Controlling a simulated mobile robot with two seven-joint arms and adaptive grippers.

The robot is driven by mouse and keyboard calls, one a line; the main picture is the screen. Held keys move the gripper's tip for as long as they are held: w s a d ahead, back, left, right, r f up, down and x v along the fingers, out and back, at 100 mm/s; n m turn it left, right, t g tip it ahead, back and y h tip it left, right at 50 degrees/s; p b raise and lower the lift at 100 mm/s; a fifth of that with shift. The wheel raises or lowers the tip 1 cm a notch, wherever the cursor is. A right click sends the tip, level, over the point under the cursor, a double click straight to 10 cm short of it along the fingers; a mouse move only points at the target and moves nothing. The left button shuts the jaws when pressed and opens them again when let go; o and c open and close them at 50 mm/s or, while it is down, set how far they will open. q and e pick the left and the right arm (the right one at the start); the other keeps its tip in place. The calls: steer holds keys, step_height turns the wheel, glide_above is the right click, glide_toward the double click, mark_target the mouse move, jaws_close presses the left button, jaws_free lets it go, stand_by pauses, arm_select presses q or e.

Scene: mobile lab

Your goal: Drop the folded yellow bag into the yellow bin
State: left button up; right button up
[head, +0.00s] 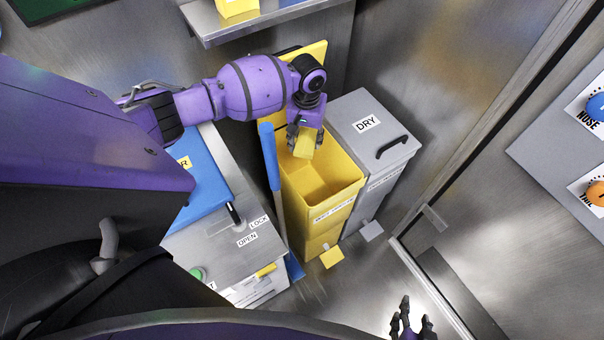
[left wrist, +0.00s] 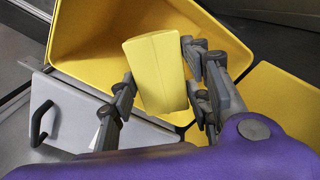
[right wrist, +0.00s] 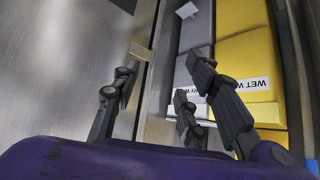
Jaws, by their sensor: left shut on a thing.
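The folded yellow bag (head: 305,143) is a small pale-yellow block in my left gripper (head: 303,136). The left wrist view shows the bag (left wrist: 157,72) between the fingers of the left gripper (left wrist: 165,100), with the bin's opening behind it. The yellow bin (head: 335,190) stands open, its lid raised at the back. The bag is over the opening, towards the bin's back; its exact height above the rim is hard to tell. My right gripper (head: 410,322) is at the bottom edge of the head view. Its fingers (right wrist: 160,100) are spread and empty in the right wrist view.
A grey bin labelled DRY (head: 372,125) with a shut lid stands right of the yellow bin. A blue-handled tool (head: 270,155) and a counter with a blue lid (head: 205,185) are on its left. A metal shelf (head: 262,22) is above. The floor in front is clear.

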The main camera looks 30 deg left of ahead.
arm_select(q)
steer(key=f+b, duration=0.1)
steer(key=f, duration=0.1)
steer(key=f+b, duration=0.1)
steer(key=f, duration=0.1)
steer(key=shift+s+f, duration=0.2)
steer(key=shift+f, duration=0.5)
steer(key=shift+w+b, duration=0.2)
steer(key=shift+b, duration=0.1)
steer(key=o, duration=1.1)
steer(key=shift+c, duration=0.2)
steer(key=shift+o, duration=0.2)
arm_select(e)
steer(key=f, duration=0.1)
steer(key=s+d+f, duration=0.1)
steer(key=shift+s+d+f, duration=0.1)
steer(key=shift+f, duration=0.3)
steer(key=shift+s, duration=0.1)
